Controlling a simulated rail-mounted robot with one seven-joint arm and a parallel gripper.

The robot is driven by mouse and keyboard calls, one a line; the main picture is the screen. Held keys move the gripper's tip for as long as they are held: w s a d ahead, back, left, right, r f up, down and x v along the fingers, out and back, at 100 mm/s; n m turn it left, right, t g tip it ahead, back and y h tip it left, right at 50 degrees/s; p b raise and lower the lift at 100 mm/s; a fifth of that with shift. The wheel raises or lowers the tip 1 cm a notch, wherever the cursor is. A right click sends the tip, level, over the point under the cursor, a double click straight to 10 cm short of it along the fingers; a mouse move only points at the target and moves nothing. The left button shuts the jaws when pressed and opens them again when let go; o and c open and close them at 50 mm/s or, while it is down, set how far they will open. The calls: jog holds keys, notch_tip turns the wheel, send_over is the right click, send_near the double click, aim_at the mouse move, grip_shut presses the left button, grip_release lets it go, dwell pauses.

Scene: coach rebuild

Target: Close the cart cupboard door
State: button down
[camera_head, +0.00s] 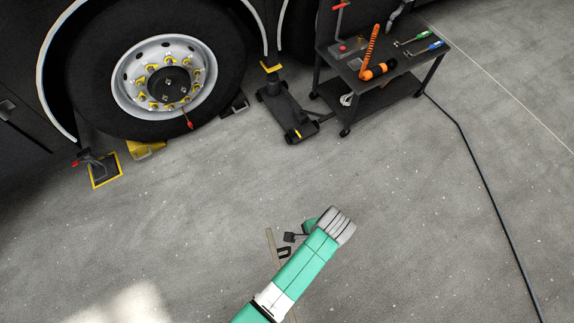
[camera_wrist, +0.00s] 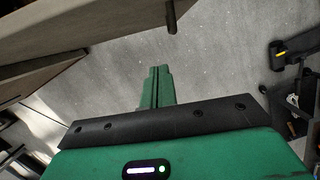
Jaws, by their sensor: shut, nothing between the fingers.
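In the wrist view my gripper (camera_wrist: 158,72) is shut and empty, its green fingers together over bare floor. A pale panel (camera_wrist: 100,22) with a dark bar handle (camera_wrist: 171,16) crosses the top of that view; it looks like the cupboard door. A second pale panel (camera_wrist: 35,82) lies at an angle below it at the left. The fingertips look apart from both. My gripper's tips are unclear there; the cart body is out of view.
A coach wheel (camera_head: 165,75) with a yellow chock (camera_head: 146,150) stands at the upper left. A black floor jack (camera_head: 288,112) and a tool trolley (camera_head: 370,98) stand at the top. A dark cable (camera_head: 483,180) runs down the right. The middle floor is clear.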

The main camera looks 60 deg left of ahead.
jog(key=s+a+f+b, duration=0.1)
jog(key=s+f, duration=0.5)
jog(key=f, duration=0.4)
jog(key=shift+s+a, duration=0.25)
jog(key=shift+s, duration=0.15)
jog(key=shift+f, duration=0.1)
